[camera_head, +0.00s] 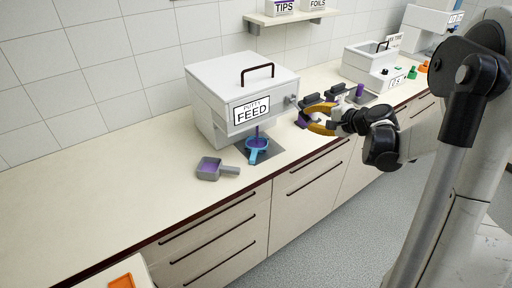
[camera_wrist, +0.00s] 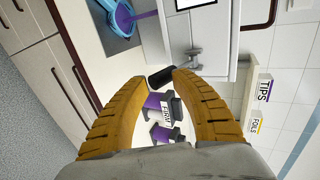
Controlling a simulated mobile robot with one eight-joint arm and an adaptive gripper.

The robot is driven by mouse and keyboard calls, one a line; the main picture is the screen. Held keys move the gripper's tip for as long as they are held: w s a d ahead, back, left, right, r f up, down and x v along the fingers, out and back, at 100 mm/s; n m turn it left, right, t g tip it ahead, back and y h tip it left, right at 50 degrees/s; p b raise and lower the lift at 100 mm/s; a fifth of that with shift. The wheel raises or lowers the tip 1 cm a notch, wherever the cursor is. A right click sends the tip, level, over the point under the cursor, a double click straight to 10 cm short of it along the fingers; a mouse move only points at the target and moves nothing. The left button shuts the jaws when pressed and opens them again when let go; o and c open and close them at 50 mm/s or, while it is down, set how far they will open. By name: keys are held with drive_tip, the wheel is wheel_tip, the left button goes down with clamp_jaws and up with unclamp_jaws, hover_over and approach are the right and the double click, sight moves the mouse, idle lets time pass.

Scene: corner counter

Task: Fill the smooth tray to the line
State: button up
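The white feed box labelled "PUTTY FEED" (camera_head: 235,85) stands on the counter. A purple strand hangs from its underside into a blue handled tray (camera_head: 256,150), which holds purple; this tray also shows in the wrist view (camera_wrist: 122,18). Its fill line is too small to make out. A grey handled tray (camera_head: 208,169) with purple inside sits to the left on the counter. My gripper (camera_head: 306,118) is open at the right of the feed box. In the wrist view a black-ended lever (camera_wrist: 160,78) on the box side appears between its orange fingertips; contact cannot be told.
Black-and-purple blocks (camera_wrist: 158,103), one labelled "FIRM", stand on the counter beyond my fingers. A white machine (camera_head: 372,68) and small coloured items are farther right. A shelf (camera_head: 290,18) hangs above. The counter's left part (camera_head: 90,200) is clear.

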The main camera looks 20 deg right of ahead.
drive_tip(key=shift+w+a+r+p, duration=0.1)
drive_tip(key=shift+w+r+p, duration=0.15)
drive_tip(key=shift+r, duration=0.25)
drive_tip(key=shift+w+r+p, duration=0.1)
drive_tip(key=shift+r+p, duration=0.25)
drive_tip(key=shift+r, duration=0.2)
drive_tip(key=shift+w+a+r+p, duration=0.1)
drive_tip(key=shift+w+r+p, duration=0.15)
drive_tip(key=shift+r, duration=0.25)
idle(3.8)
drive_tip(key=shift+w+a+r+p, duration=0.15)
drive_tip(key=shift+w+r+p, duration=0.2)
drive_tip(key=shift+r+p, duration=0.25)
drive_tip(key=shift+w+a+r+p, duration=0.1)
drive_tip(key=shift+w+r+p, duration=0.25)
drive_tip(key=shift+r, duration=0.45)
drive_tip(key=shift+w+a+r+p, duration=0.15)
drive_tip(key=shift+w+r+p, duration=0.15)
drive_tip(key=shift+r+p, duration=0.3)
drive_tip(key=shift+f+b, duration=0.1)
drive_tip(key=shift+b, duration=0.2)
drive_tip(key=shift+f, duration=0.4)
drive_tip(key=p+v, duration=0.2)
drive_tip(key=v, duration=0.6)
